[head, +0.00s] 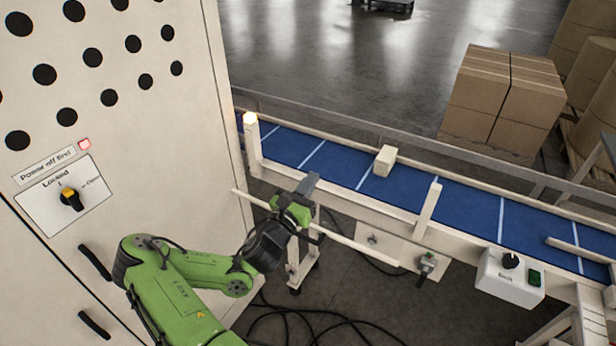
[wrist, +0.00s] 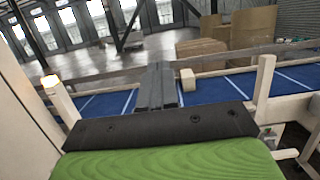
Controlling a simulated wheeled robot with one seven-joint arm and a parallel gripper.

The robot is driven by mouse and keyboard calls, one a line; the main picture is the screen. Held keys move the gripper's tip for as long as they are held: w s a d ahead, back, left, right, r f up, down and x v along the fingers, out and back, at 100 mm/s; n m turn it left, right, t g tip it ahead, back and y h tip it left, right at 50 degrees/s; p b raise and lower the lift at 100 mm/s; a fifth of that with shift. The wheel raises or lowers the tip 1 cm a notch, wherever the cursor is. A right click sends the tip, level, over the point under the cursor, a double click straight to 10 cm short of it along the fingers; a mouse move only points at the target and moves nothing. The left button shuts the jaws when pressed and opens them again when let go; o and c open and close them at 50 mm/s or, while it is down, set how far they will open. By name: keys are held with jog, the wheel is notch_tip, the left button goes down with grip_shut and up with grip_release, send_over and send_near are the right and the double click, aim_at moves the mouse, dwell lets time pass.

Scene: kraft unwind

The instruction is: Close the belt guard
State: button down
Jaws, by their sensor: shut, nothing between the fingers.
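The conveyor has a blue belt (head: 335,163) with white cross lines, and it also shows in the wrist view (wrist: 98,107). A long pale bar (head: 352,243) runs low along its near side, passing behind my gripper. It may be the belt guard, but I cannot tell for sure. Two pale posts stand at the belt's near edge, a left post (head: 252,150) with a lit lamp on top and a right post (head: 428,208). My gripper (head: 308,184) is shut and empty, in front of the belt's near side between the posts. Its fingers (wrist: 158,86) point toward the belt in the wrist view.
A pale cabinet (head: 120,190) with a "Locked" knob (head: 71,198) and red light stands at left. A control box (head: 510,277) hangs at right. Cables (head: 300,320) lie on the floor. Cartons (head: 503,95) stand behind.

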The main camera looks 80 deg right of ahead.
jog(key=shift+d+f, duration=0.2)
jog(key=shift+a, duration=0.1)
